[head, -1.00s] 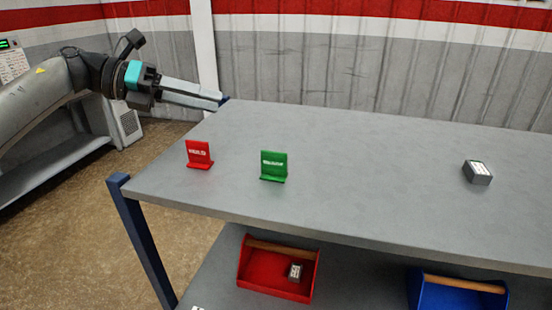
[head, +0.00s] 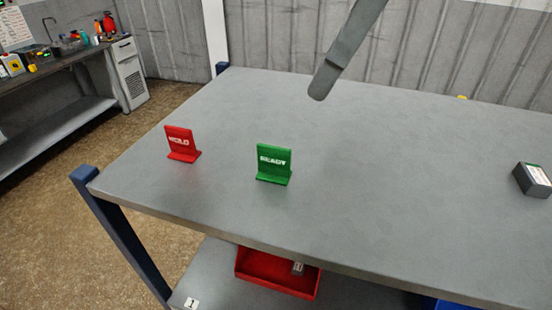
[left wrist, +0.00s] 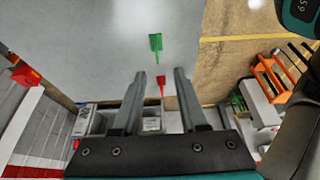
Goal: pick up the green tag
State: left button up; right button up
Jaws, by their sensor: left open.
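The green tag (head: 273,164), lettered READY, stands upright on the grey table near its front edge. In the left wrist view the green tag (left wrist: 155,43) shows small, ahead of the fingertips and clear of them. My left gripper (left wrist: 160,77) is open and empty, its two grey fingers apart. In the head view only a grey finger of my left gripper (head: 319,91) shows, above the table, behind and right of the green tag. My right gripper is not in view.
A red tag (head: 181,144), lettered HOLD, stands left of the green one; in the wrist view it (left wrist: 161,80) shows between the fingers. A dark box (head: 533,179) sits at the right. A red tray (head: 265,272) is on the lower shelf. The tabletop (head: 400,170) is otherwise largely clear.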

aim_at(276, 147)
pick_arm(q)
jog(key=b+x, duration=0.1)
jog(key=x, duration=0.7)
jog(key=f, duration=0.1)
jog(key=w+a+f, duration=0.1)
jog(key=f, duration=0.1)
jog(key=a+f, duration=0.1)
jog(key=shift+w+a+f+p, duration=0.15)
jog(key=shift+w+a+p, duration=0.05)
jog(key=shift+w+p, duration=0.2)
jog(key=shift+s+f, duration=0.1)
jog(key=shift+f, duration=0.15)
jog(key=shift+c, duration=0.3)
grip_shut()
